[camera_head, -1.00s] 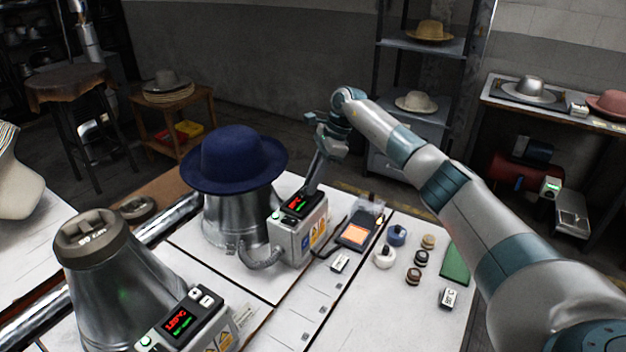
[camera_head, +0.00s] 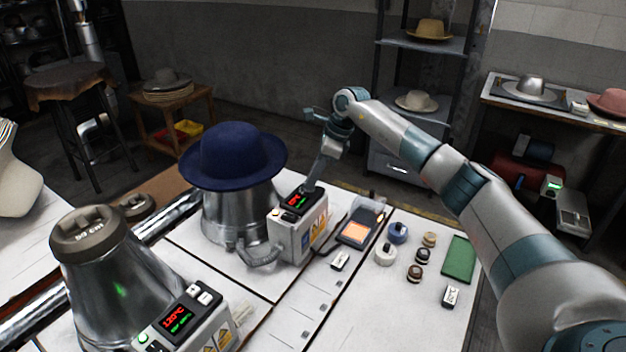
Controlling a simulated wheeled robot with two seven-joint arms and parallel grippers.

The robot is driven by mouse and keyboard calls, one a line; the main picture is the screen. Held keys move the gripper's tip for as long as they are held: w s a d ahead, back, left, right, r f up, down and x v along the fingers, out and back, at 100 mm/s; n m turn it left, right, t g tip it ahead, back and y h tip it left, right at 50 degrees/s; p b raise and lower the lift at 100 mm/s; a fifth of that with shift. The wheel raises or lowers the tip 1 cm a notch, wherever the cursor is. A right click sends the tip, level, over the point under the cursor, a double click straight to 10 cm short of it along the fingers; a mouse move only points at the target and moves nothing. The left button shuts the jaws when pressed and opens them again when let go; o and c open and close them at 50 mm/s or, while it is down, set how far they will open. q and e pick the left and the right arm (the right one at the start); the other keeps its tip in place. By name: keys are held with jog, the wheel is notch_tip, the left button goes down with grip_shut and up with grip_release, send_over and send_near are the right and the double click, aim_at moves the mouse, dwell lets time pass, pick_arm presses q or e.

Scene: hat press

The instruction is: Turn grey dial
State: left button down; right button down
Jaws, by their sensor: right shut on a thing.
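A control box (camera_head: 291,238) with a red and green display stands beside a metal hat form (camera_head: 228,219) wearing a blue felt hat (camera_head: 232,158). My right gripper (camera_head: 312,186) reaches down from above to the back right of the box's top, just beyond the display. It is shut on what I take to be the grey dial there. The fingers hide the dial, so its angle cannot be seen. My left gripper is not in view.
A second control box (camera_head: 190,318) and a grey-topped metal form (camera_head: 105,270) stand at front left. Right of the gripper lie an orange-screened device (camera_head: 357,229), small round pieces (camera_head: 397,233) and a green pad (camera_head: 459,259). A cable runs near the first box.

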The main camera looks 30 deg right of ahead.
jog(key=m+t+h+b, duration=0.1)
jog(key=m+b, duration=0.1)
jog(key=m, duration=0.2)
jog(key=shift+s+a, duration=0.15)
jog(key=m+h+b, duration=0.1)
jog(key=m, duration=0.2)
jog(key=shift+a+t, duration=0.1)
jog(key=shift+t, duration=0.3)
jog(key=shift+r+m+h, duration=0.1)
jog(key=shift+m+h, duration=0.2)
jog(key=shift+m, duration=0.3)
jog(key=c, duration=1.9)
grip_release()
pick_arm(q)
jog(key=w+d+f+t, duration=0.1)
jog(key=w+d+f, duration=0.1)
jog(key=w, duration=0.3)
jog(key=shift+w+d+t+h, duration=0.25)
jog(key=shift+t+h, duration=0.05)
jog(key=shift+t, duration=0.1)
pick_arm(e)
jog(key=shift+o, duration=0.2)
jog(key=shift+s, duration=0.1)
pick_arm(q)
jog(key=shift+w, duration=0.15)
